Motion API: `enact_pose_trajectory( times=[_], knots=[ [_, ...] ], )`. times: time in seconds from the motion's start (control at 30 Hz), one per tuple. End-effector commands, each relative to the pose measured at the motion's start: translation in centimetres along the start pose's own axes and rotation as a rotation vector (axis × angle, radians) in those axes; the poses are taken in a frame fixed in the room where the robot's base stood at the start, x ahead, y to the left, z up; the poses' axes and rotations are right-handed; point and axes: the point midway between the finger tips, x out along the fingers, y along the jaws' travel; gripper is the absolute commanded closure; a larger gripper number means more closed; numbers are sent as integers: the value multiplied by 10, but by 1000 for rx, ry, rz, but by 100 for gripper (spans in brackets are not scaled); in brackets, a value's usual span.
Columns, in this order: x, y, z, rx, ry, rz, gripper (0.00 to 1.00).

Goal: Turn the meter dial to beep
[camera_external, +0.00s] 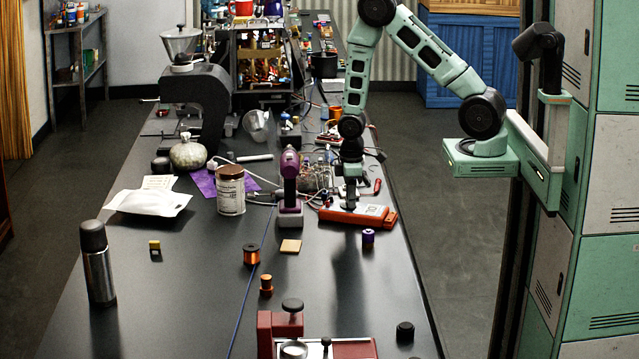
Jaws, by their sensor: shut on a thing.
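The meter (372,216) looks like the flat orange-red device with a pale face, lying on the dark bench right of the purple drill. My gripper (350,206) points straight down onto the left part of its face. The gripper looks closed, with its fingertips at the meter's surface where the dial would be. The dial is hidden by the fingers and too small to make out, and I cannot read its setting.
The purple drill (290,185) stands upright close left of my gripper. Tangled cables and parts (318,172) lie behind. A purple spool (368,237) and a tan square (291,246) sit in front.

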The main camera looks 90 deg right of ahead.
Motion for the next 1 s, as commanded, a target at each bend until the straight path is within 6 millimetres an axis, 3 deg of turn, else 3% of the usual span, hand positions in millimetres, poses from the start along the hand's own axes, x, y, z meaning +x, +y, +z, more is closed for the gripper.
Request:
enact_pose_trajectory(
  times=[0.47,0.5,0.57,1.0],
  knots=[
    [0,0,0,13,1,1,83],
    [0,0,0,13,1,1,52],
    [0,0,0,13,1,1,38],
    [-10,0,-1,13,3,1,38]
  ],
)
